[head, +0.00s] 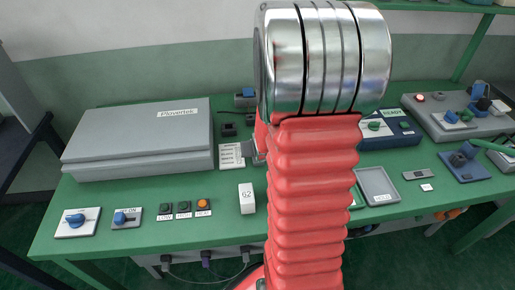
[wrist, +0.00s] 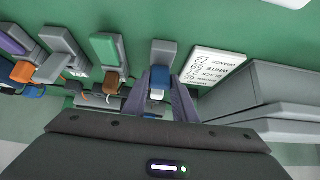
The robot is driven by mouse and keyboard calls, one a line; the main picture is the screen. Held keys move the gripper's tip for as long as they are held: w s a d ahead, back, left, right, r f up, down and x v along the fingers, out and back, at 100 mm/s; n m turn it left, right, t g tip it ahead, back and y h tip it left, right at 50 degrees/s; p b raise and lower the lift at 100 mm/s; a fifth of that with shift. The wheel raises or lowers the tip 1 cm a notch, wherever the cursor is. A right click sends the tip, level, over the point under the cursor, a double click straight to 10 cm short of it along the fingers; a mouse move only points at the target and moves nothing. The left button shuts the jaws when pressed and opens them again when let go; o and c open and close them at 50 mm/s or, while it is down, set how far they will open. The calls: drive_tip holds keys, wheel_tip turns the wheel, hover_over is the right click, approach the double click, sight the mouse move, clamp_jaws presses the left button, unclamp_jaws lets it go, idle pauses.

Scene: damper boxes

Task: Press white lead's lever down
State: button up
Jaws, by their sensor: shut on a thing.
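In the wrist view, my gripper (wrist: 160,98) has its two grey fingers on either side of a grey block with a blue part (wrist: 161,82), and it is shut on that blue part. A small white bit (wrist: 157,95) shows between the fingers; I cannot tell whether it is the white lead. Other lever blocks stand in a row to the left: a green-topped one (wrist: 104,47), a grey one (wrist: 62,42) and a purple one (wrist: 13,44). Orange and white pieces show at their ends. In the head view my arm hides most of the gripper.
A printed card (wrist: 216,68) listing lead colours and numbers lies right of the gripped block. A large grey box (head: 140,138) stands close by on the green bench. A white block marked 62 (head: 247,198), switches (head: 77,221) and a grey tray (head: 376,186) sit toward the front.

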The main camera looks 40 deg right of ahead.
drive_tip(key=shift+s+a+f+t+h, duration=0.3)
drive_tip(key=shift+a+f+t+h, duration=0.25)
drive_tip(key=shift+t, duration=0.25)
drive_tip(key=shift+s, duration=0.1)
drive_tip(key=o, duration=1)
drive_tip(key=shift+d+r, duration=0.15)
drive_tip(key=shift+o, duration=0.2)
drive_tip(key=shift+r, duration=0.1)
wheel_tip(320, 180, up, 10)
idle(0.4)
